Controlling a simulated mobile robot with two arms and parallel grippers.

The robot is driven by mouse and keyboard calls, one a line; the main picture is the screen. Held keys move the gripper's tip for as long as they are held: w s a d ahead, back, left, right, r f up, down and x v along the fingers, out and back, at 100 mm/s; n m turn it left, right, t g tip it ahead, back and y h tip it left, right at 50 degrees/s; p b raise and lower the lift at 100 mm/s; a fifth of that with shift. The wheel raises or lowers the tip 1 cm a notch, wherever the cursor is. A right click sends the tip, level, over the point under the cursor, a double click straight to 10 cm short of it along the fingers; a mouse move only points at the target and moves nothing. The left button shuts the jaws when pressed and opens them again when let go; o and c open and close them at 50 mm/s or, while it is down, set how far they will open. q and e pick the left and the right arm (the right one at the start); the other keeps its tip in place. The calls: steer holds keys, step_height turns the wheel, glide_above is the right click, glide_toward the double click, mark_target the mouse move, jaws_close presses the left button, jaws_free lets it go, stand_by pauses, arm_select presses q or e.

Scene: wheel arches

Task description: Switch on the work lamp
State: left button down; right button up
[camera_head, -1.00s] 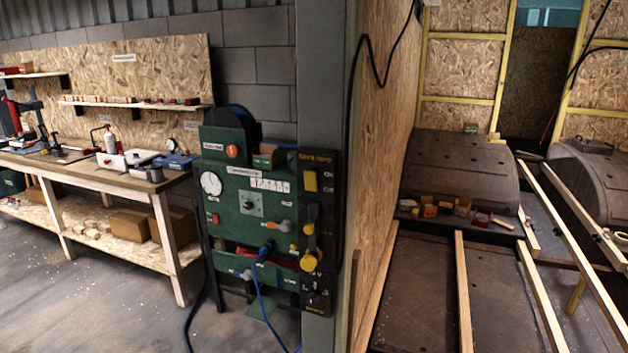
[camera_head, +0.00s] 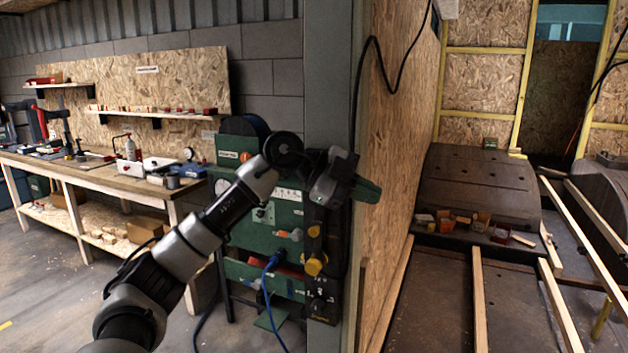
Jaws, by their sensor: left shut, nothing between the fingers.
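My left arm comes in from the lower left, and its gripper (camera_head: 368,190) is shut and empty in front of the black switch panel (camera_head: 323,290). The gripper body hides the panel's upper part, including the yellow square switch there. Whether the fingers touch anything is not clear. Lower on the panel, a yellow knob (camera_head: 313,267) and part of a yellow lever (camera_head: 314,231) show. No lamp that I can identify is in view. My right gripper is not in view.
The green machine (camera_head: 240,196) stands left of the panel, with a blue cable (camera_head: 267,290) hanging from it. A grey post (camera_head: 333,80) and a chipboard wall (camera_head: 398,140) stand close on the right. A workbench (camera_head: 100,178) is at the left.

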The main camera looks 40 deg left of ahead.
arm_select(q)
steer(key=s+a+r+n+y, duration=0.3)
steer(key=s+a+y, duration=0.1)
steer(key=a, duration=0.3)
steer(key=s+a+r+n+y, duration=0.3)
steer(key=s+a+n, duration=0.1)
steer(key=a, duration=0.4)
steer(key=shift+s+a+r+y, duration=0.25)
steer(key=shift+s+r+y, duration=0.15)
steer(key=shift+s, duration=0.35)
steer(key=w+d+f+p, duration=0.1)
steer(key=w+f+p, duration=0.1)
steer(key=w+f, duration=0.5)
steer(key=shift+w, duration=1.4)
steer(key=shift+d, duration=0.1)
